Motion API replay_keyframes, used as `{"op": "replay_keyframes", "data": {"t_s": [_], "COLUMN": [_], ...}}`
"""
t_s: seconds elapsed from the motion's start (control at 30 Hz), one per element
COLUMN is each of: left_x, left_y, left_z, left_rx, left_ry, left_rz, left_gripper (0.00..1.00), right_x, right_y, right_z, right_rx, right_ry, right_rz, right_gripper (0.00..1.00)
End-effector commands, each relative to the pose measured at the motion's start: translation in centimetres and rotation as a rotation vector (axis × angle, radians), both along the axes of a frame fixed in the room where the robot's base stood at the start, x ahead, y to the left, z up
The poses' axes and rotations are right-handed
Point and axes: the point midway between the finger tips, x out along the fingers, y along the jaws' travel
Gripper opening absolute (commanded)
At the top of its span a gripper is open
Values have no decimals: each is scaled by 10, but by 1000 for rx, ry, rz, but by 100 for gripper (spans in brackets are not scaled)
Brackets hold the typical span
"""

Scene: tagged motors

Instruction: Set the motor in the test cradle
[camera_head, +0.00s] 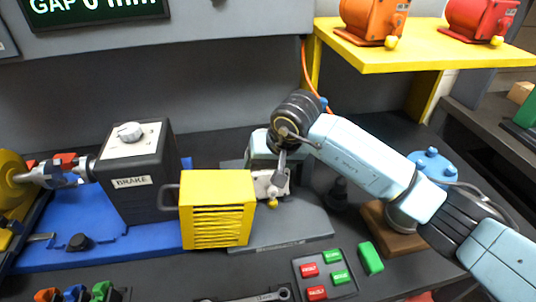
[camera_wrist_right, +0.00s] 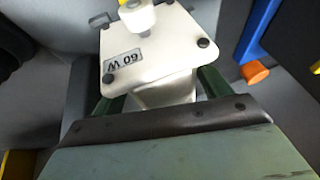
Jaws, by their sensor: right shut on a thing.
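A white motor (camera_head: 265,184) with a 60 W tag is held by my right gripper (camera_head: 277,180). In the right wrist view the same motor (camera_wrist_right: 150,58) shows its white plate with dark bolts and a pale shaft end. The right gripper's green fingers (camera_wrist_right: 160,95) are shut on its body from both sides. The blue test bed (camera_head: 130,237) carries a dark brake box (camera_head: 135,175). A yellow slotted box (camera_head: 216,208) with a handle stands just left of the motor. The cradle itself cannot be made out clearly, and the yellow box may hide it. My left gripper is not in view.
A yellow shelf (camera_head: 420,50) holds an orange motor (camera_head: 375,20) and a red motor (camera_head: 480,18). A button panel (camera_head: 325,273) and a green block (camera_head: 370,258) lie in front.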

Motion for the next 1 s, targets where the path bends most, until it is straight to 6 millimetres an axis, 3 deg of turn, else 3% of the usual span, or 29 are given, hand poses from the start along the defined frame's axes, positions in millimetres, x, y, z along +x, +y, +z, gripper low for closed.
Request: {"op": "replay_keyframes", "data": {"t_s": [0.43, 0.47, 0.5, 0.87, 1.0], "left_x": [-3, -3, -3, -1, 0], "left_y": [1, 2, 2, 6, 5], "left_z": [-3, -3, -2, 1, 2], "left_rx": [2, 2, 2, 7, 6], "left_ry": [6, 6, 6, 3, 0], "left_rz": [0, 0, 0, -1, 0], "left_gripper": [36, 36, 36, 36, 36], "right_x": [3, 1, 0, 0, -4], "right_y": [2, 0, 0, 0, -5], "right_z": [3, -3, -2, 0, 18], "right_rx": [10, 1, 1, 2, 2], "right_ry": [-15, -3, -3, -2, -8], "right_rz": [2, 0, 0, 1, 2], "right_gripper": [6, 79, 85, 86, 86]}}
